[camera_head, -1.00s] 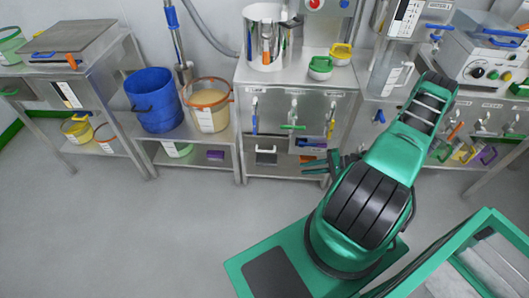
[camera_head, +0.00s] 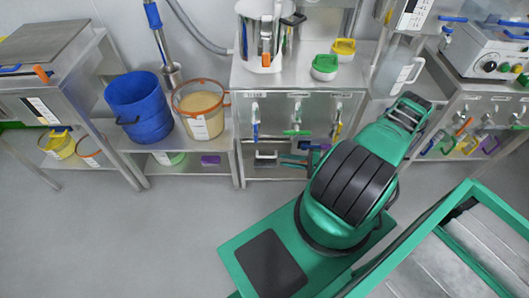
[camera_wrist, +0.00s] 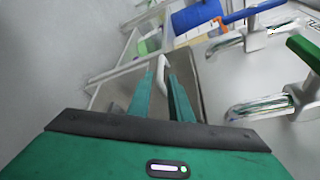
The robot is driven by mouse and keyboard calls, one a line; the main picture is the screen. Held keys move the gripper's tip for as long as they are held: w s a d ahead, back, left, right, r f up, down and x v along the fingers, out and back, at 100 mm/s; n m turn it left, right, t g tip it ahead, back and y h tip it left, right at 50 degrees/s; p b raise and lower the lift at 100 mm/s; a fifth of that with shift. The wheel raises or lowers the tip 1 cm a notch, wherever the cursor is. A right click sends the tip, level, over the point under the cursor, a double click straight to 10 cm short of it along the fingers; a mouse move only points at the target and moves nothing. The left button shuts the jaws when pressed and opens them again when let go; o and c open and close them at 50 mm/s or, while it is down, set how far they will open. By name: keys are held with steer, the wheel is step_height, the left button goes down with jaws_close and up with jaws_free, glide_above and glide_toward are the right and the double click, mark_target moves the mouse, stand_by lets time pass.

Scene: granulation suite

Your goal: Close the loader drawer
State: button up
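A grey drawer front with a pale bar handle (camera_head: 265,155) sits low at the left of the steel cabinet in the head view. I take it for the loader drawer; how far it stands out is hard to tell. My gripper (camera_head: 293,162) is low before the cabinet, just right of this handle, partly hidden by my arm. In the wrist view, the two green fingers of my gripper (camera_wrist: 161,82) are apart. A white handle (camera_wrist: 163,72) shows between and beyond their tips, before a grey-brown panel (camera_wrist: 212,98). I cannot tell whether the fingers touch it.
Large metal handles (camera_wrist: 262,106) jut from the cabinet front close to the right of my gripper. A blue bucket (camera_head: 140,106) and an orange-rimmed bucket (camera_head: 201,110) stand on a low bench to the left. The floor (camera_head: 140,235) before the cabinet is clear.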

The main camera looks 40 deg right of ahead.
mark_target(272, 157)
steer(key=x, duration=1)
steer(key=shift+w+d+f, duration=0.1)
steer(key=shift+w+d, duration=0.05)
steer(key=shift+w, duration=0.1)
jaws_close()
